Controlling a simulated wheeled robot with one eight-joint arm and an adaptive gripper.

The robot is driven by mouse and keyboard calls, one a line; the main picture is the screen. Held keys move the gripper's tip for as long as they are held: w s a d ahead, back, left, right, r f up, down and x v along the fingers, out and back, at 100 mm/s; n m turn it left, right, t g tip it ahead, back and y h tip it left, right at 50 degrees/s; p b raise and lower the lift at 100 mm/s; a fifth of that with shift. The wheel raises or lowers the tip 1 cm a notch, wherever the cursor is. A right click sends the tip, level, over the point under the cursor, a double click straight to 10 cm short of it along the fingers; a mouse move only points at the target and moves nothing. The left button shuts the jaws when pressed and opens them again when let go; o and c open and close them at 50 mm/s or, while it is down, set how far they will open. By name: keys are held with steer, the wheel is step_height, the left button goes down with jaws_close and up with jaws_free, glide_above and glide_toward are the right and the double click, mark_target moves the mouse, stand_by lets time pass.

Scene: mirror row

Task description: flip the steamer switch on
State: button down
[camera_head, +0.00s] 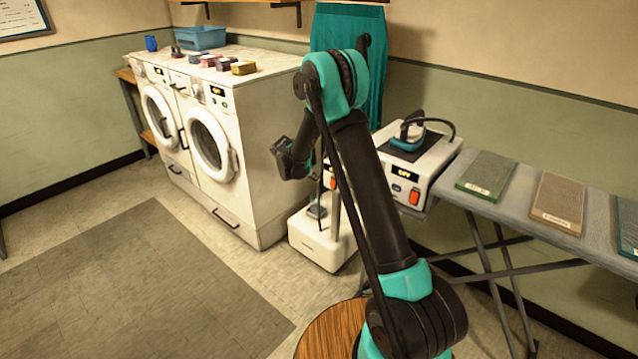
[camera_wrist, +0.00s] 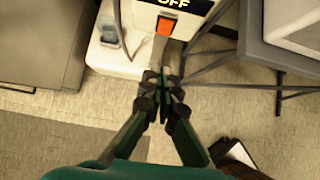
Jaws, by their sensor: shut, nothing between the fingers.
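The white garment steamer (camera_head: 318,244) stands on the floor between the washers and the ironing board, partly hidden behind my arm in the head view. In the wrist view its white base (camera_wrist: 110,52) is at the upper left. Its control box carries an orange-red switch (camera_wrist: 165,26) under a display (camera_wrist: 172,4) that reads OFF. My gripper (camera_wrist: 163,76) is shut and empty. Its fingertips appear just below the switch in the wrist picture; the gap in depth is unclear. In the head view the fingertips are hard to make out.
Two white washers (camera_head: 262,140) stand to the left. The iron station (camera_head: 440,160), with its own orange switch and OFF display, is to the right, beside the grey ironing board (camera_head: 490,207). A round wooden top (camera_head: 318,335) is below my arm. Floor at left is clear.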

mark_target(333, 183)
steer(key=shift+s+a+r, duration=0.2)
steer(key=shift+r, duration=0.15)
steer(key=shift+s+a+f, duration=0.15)
steer(key=shift+s+f, duration=0.05)
steer(key=shift+f, duration=0.45)
steer(key=x, duration=0.4)
steer(key=w+d+r+x, duration=0.1)
steer(key=x, duration=0.8)
steer(key=shift+w+d+r, duration=0.2)
steer(key=shift+d+r, duration=0.05)
steer(key=shift+r, duration=0.15)
